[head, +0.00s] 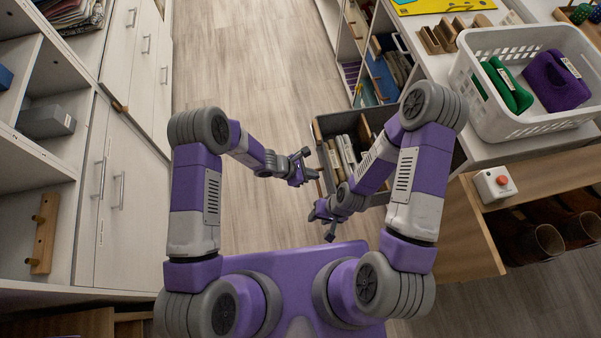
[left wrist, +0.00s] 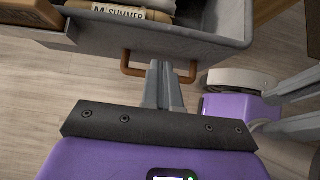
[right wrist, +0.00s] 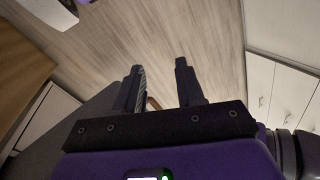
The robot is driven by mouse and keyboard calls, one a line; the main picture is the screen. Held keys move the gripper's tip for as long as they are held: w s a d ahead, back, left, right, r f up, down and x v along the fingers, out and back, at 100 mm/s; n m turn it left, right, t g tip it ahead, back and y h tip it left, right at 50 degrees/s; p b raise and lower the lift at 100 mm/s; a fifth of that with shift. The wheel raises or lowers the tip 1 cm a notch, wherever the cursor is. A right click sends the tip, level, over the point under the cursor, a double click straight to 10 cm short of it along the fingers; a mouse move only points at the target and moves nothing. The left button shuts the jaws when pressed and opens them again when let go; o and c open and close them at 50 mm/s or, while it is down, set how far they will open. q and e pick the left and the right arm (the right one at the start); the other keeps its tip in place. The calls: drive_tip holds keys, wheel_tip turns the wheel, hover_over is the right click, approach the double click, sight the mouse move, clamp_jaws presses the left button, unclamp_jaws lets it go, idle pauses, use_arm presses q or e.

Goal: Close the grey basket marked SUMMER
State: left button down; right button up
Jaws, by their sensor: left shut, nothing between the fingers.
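The grey basket (head: 326,175) stands pulled out from the shelving at the centre of the head view. It holds several pale upright items. In the left wrist view its grey front (left wrist: 215,50) has a copper-brown bar handle (left wrist: 132,68), and a pale strip reading "M SUMMER" (left wrist: 120,11) shows at the top. My left gripper (head: 305,165) is shut and empty; its fingertips (left wrist: 163,68) overlap the middle of the handle in that view. Contact cannot be told. My right gripper (head: 322,222) is nearer my body, with its fingers apart and empty in the right wrist view (right wrist: 160,75).
The shelving counter at right carries a white crate (head: 520,126) with green and purple items. A wooden panel (head: 468,235) and a small box with a red button (head: 494,184) are at right. White cabinets (head: 130,185) line the left. The floor (head: 250,60) between is clear.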

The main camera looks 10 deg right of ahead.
sight(329, 174)
use_arm(q)
drive_tip(key=shift+w+d+r, duration=0.15)
drive_tip(key=shift+d, duration=1.4)
drive_tip(key=shift+d, duration=0.1)
